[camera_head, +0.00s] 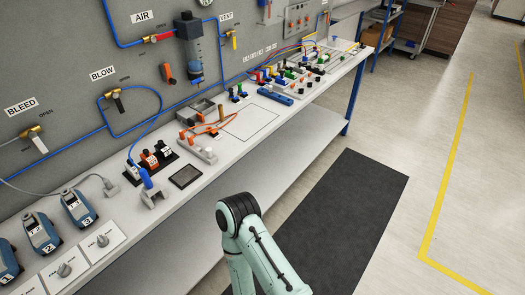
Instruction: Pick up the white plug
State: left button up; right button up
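Several small coloured plugs or connectors (287,73) stand on the far part of the workbench, in blue, green, red, black and white. They are too small for me to tell which one is the white plug. A pale grey connector (109,187) on a grey cable lies on the nearer bench, at the left. One pale green arm link of mine with a dark joint shows at the bottom centre, in front of the bench. Neither of my grippers is in view.
The white workbench (247,126) runs along a grey panel with blue hoses and valves. Orange cables and a white strip (199,150) lie mid-bench; blue numbered devices (78,209) stand near left. A dark mat (345,215) and open floor lie to the right.

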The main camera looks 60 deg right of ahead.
aim_at(208, 150)
jog(key=z, duration=1.45)
jog(key=i+l+u, duration=0.15)
jog(key=u, duration=0.85)
jog(key=i+l+u, duration=0.1)
jog(key=l+u, duration=0.25)
jog(key=l, duration=0.15)
jog(key=l+u, duration=0.3)
jog(key=l, duration=0.2)
